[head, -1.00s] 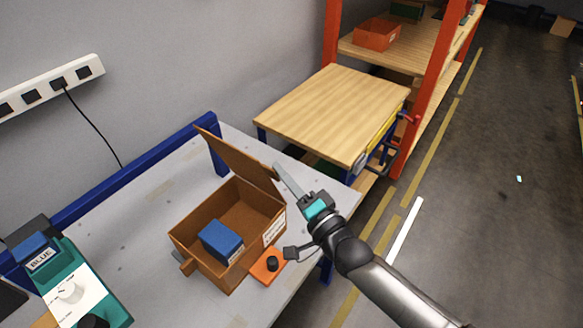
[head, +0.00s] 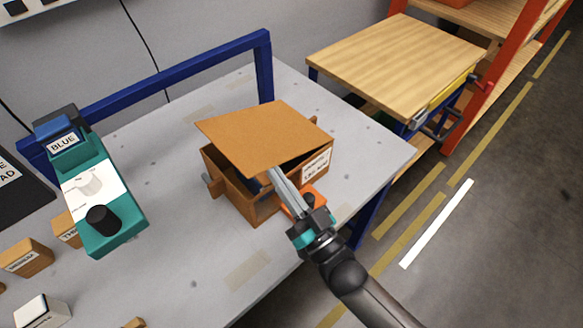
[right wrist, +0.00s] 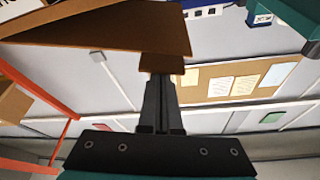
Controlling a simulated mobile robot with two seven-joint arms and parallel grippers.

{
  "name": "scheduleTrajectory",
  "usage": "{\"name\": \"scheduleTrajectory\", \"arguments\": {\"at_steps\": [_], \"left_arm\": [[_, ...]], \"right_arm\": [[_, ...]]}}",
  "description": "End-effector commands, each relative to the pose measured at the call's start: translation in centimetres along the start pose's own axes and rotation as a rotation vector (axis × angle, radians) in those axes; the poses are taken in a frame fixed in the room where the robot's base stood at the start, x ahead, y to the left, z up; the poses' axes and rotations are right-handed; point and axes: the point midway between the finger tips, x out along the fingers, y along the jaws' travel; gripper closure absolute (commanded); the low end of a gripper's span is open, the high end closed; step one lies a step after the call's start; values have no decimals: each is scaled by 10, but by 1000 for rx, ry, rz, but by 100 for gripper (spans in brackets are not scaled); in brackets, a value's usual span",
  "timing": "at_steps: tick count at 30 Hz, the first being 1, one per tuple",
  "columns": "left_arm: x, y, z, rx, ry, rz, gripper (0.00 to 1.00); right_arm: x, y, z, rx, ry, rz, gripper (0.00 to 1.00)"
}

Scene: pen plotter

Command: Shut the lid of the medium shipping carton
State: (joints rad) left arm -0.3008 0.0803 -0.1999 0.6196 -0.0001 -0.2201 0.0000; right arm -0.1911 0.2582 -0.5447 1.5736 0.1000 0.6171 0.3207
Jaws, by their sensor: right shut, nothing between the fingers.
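The brown shipping carton (head: 232,185) stands on the grey table, with a white label on its right side. Its lid (head: 262,138) is tilted partly down over the box, with a gap along the near side. A dark blue bit of the item inside shows in that gap; the rest is hidden. My right gripper (head: 274,174) is shut and empty, its fingertips at the lid's near edge. In the right wrist view, the lid (right wrist: 105,28) spans above the fingertips (right wrist: 161,80); I cannot tell whether they touch it. My left gripper is not in view.
A teal device (head: 97,205) with a black knob stands left of the carton. Small wooden blocks (head: 25,258) lie at the lower left. An orange piece (head: 312,198) is beside the carton, partly behind my gripper. A wooden-topped bench (head: 398,62) stands at the back right.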

Motion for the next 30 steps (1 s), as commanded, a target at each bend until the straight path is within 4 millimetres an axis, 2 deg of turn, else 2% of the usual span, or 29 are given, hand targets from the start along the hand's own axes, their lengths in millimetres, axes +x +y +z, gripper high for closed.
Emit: {"name": "scheduleTrajectory", "arguments": {"at_steps": [1,3,12,19,30], "left_arm": [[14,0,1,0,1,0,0],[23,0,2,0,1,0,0],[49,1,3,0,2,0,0],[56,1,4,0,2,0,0],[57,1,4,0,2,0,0]], "right_arm": [[-5,2,15,-38,-1,-14,100],[-8,1,25,-87,0,-32,100],[-19,4,56,-239,-1,-84,100],[-22,6,64,-289,0,-102,100],[-24,7,68,-298,-11,-103,100]]}}
